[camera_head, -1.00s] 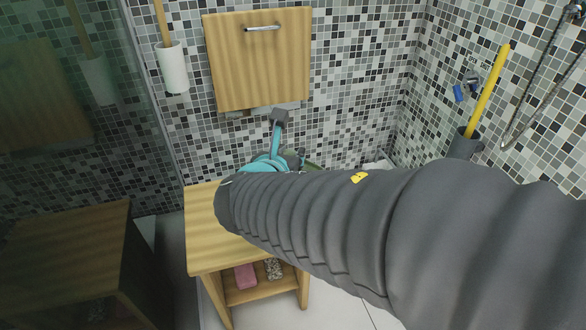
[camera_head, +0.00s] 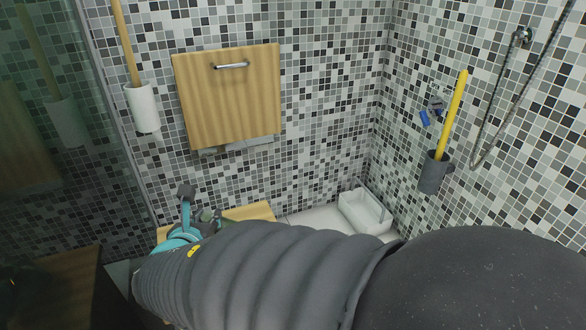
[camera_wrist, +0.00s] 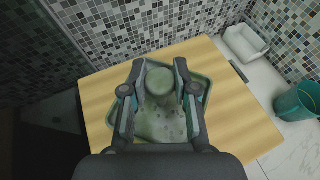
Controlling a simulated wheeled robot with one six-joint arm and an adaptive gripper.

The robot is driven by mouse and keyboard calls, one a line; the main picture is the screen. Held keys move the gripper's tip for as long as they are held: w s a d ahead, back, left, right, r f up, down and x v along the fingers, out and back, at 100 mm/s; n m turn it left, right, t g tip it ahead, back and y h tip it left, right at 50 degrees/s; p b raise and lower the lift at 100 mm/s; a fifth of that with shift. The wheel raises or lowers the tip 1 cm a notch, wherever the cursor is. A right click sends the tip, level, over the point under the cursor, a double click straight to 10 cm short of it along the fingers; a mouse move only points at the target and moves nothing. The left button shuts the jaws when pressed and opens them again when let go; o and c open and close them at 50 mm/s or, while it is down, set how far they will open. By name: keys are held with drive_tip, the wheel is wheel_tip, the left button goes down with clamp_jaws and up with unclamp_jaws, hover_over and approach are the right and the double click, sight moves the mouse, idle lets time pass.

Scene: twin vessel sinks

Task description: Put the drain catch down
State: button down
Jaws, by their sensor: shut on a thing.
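In the wrist view, my gripper (camera_wrist: 160,66) is shut on a round, pale green piece (camera_wrist: 160,84), which appears to be the drain catch. One finger lies on each side of it. Below it is a dark green, square-rimmed dish (camera_wrist: 207,87) with a speckled inside, on a wooden table (camera_wrist: 235,110). I cannot tell whether the held piece touches the dish. In the head view, my gripper (camera_head: 207,216) is partly hidden behind my arm, close to the table top (camera_head: 250,211).
A white basin (camera_head: 365,212) is on the floor in the corner. A teal bin (camera_wrist: 297,101) stands right of the table. A wooden wall cabinet (camera_head: 228,100) hangs above. A grey holder with a yellow handle (camera_head: 453,110) is on the right wall. Glass is at left.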

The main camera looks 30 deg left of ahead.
drive_tip(key=shift+s+a+f, duration=0.35)
drive_tip(key=shift+a, duration=0.15)
drive_tip(key=shift+f+b, duration=0.55)
drive_tip(key=shift+f, duration=1.45)
drive_tip(key=shift+f, duration=0.2)
drive_tip(key=c, duration=0.9)
unclamp_jaws()
drive_tip(key=shift+r, duration=0.1)
